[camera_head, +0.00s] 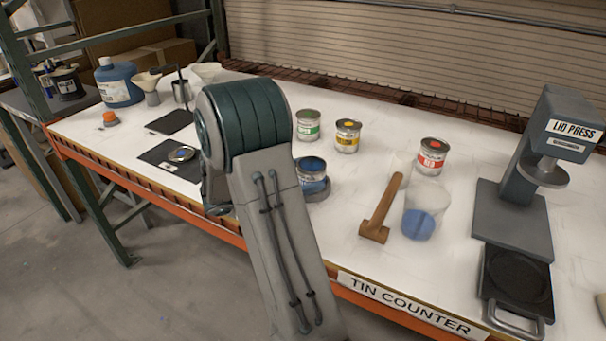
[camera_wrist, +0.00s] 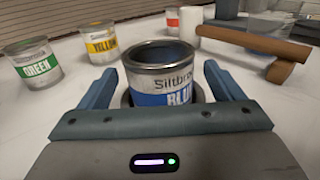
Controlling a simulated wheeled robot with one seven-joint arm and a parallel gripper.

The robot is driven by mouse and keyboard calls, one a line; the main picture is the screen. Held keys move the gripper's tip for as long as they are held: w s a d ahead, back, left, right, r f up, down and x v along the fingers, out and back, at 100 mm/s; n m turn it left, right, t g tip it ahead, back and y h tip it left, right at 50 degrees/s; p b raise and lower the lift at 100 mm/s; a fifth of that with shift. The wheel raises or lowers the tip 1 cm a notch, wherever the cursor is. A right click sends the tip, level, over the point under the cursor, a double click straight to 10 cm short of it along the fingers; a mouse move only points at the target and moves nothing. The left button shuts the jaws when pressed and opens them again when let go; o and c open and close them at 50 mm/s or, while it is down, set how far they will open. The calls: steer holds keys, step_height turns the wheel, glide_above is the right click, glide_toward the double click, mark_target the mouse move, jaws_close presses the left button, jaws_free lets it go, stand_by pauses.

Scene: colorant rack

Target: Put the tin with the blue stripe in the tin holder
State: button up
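The tin with the blue stripe (camera_wrist: 162,80) stands upright in the wrist view, its top open and its label reading BLUE. It also shows in the head view (camera_head: 312,169), partly hidden by my arm. A dark round holder (camera_head: 318,193) surrounds the tin's base, and the tin appears to sit in it. The holder's rim (camera_wrist: 204,94) shows beside the tin in the wrist view. My gripper (camera_wrist: 161,76) is open, one finger on each side of the tin, with gaps visible between fingers and tin. In the head view my gripper is hidden behind my arm.
A green tin (camera_head: 307,125), a yellow tin (camera_head: 347,136) and a red tin (camera_head: 431,156) stand behind. A wooden mallet (camera_head: 381,208) and a clear cup with blue contents (camera_head: 420,215) are to the right. The lid press (camera_head: 530,170) stands far right.

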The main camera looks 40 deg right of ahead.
steer(key=shift+r, duration=0.1)
steer(key=shift+a, duration=0.2)
steer(key=v, duration=1.1)
steer(key=shift+w+a+b, duration=0.1)
steer(key=shift+a+b, duration=0.05)
steer(key=shift+b, duration=0.2)
steer(key=shift+a+r, duration=0.1)
steer(key=s+m+y, duration=0.1)
steer(key=s+y, duration=0.1)
steer(key=s, duration=0.1)
steer(key=s+m+y, duration=0.1)
steer(key=s+m, duration=0.1)
steer(key=shift+s+a+r+g+y, duration=0.2)
steer(key=shift+s+g+y, duration=0.1)
steer(key=shift+s+y, duration=0.1)
steer(key=s+a+f+m+t+y, duration=0.1)
steer(key=s+a+m+t+y, duration=0.6)
steer(key=s+a+m+y, duration=0.4)
steer(key=a+m+y, duration=0.1)
steer(key=a+y, duration=0.1)
steer(key=a, duration=0.1)
steer(key=shift+s+f+t+y, duration=0.3)
